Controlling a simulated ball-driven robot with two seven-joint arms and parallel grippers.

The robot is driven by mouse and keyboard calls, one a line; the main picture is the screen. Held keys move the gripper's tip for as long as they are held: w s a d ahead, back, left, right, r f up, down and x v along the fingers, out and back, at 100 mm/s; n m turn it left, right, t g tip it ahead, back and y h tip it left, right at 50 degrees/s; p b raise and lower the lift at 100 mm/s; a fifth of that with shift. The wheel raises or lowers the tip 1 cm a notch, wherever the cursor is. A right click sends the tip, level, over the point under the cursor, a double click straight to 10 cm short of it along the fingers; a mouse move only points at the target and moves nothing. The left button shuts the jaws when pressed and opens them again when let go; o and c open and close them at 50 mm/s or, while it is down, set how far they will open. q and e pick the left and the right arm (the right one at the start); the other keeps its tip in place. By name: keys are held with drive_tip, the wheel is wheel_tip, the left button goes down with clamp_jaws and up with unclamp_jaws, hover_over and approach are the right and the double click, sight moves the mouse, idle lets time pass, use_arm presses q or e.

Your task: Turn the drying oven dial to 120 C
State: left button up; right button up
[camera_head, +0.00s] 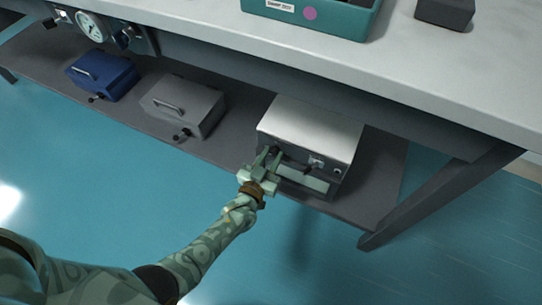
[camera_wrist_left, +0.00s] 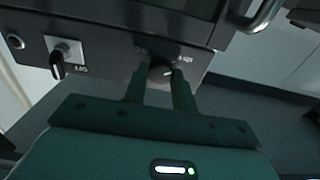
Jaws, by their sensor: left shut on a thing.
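The drying oven (camera_head: 312,135) is a box with a pale top and a dark front panel, standing on the lower shelf under the bench. Its round dark dial (camera_wrist_left: 160,73) has a light pointer mark and shows between my left fingers in the left wrist view. My left gripper (camera_head: 269,157) reaches the left part of the oven's front panel. In the wrist view the left gripper (camera_wrist_left: 159,88) is shut on the dial. Small labels flank the dial, partly hidden by the fingers and too small to read. My right gripper is not in view.
The oven panel also has a switch (camera_wrist_left: 62,58) on a light plate and a round button (camera_wrist_left: 15,41). A grey box (camera_head: 184,105) and a blue box (camera_head: 102,75) stand left on the shelf (camera_head: 235,107). The bench top (camera_head: 440,75) overhangs them. The blue floor in front is clear.

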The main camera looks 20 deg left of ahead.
use_arm(q)
drive_tip(key=shift+s+f+m, duration=0.1)
drive_tip(key=shift+f+m, duration=0.1)
drive_tip(key=shift+m, duration=0.3)
drive_tip(key=o, duration=1)
drive_tip(key=shift+r, duration=0.1)
drive_tip(key=shift+s, duration=0.15)
drive_tip(key=s+p, duration=0.5)
drive_tip(key=s, duration=1.1)
drive_tip(key=shift+a, duration=0.3)
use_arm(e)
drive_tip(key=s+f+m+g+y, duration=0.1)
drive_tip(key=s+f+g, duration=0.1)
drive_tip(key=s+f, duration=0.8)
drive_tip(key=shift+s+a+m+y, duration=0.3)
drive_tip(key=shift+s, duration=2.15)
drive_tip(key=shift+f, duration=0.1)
